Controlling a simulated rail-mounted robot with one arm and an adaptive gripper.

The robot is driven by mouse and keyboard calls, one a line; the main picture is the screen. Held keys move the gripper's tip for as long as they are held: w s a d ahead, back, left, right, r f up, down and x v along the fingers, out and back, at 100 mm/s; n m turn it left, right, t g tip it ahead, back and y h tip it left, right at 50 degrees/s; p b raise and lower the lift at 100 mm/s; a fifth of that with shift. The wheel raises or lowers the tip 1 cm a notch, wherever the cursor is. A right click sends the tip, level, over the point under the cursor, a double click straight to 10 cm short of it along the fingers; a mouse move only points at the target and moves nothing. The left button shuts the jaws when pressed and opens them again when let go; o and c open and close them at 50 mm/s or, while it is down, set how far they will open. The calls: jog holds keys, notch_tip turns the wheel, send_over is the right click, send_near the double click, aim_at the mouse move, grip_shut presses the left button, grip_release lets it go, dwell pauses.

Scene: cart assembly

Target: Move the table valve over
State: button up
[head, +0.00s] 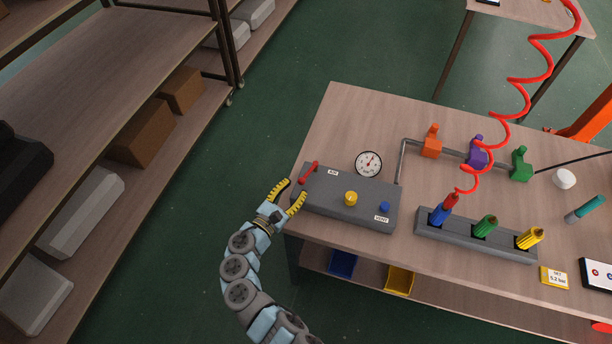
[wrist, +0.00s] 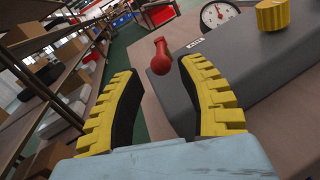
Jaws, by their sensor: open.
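A grey valve box (head: 348,200) sits at the left end of the wooden table (head: 345,110). On its left end is a red lever handle (head: 309,171), with a yellow knob (head: 351,198) and a blue knob (head: 384,207) farther right. My gripper (head: 288,192) is open at the box's left end, close to the red handle. In the wrist view the red handle (wrist: 161,57) shows between and beyond the tips of my gripper (wrist: 158,72), with nothing held. Whether a finger touches the box cannot be told.
A gauge (head: 368,163) stands behind the box. Orange (head: 431,142), purple (head: 477,150) and green (head: 521,163) valves sit on a pipe. A grey rack (head: 474,238) holds coloured connectors, one on a red coiled hose (head: 507,117). Shelving (head: 110,50) stands left across open green floor (head: 215,170).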

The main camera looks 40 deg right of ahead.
aim_at(300, 183)
jog(key=shift+w+d+b, duration=0.1)
jog(key=shift+w+d, duration=0.1)
jog(key=shift+d, duration=0.85)
jog(key=shift+w+d+b, duration=0.15)
jog(key=shift+w+d, duration=0.05)
jog(key=shift+d, duration=0.8)
jog(key=shift+w+d+b, duration=0.1)
jog(key=shift+w+d, duration=0.1)
jog(key=shift+d, duration=0.85)
jog(key=shift+c, duration=0.3)
grip_shut()
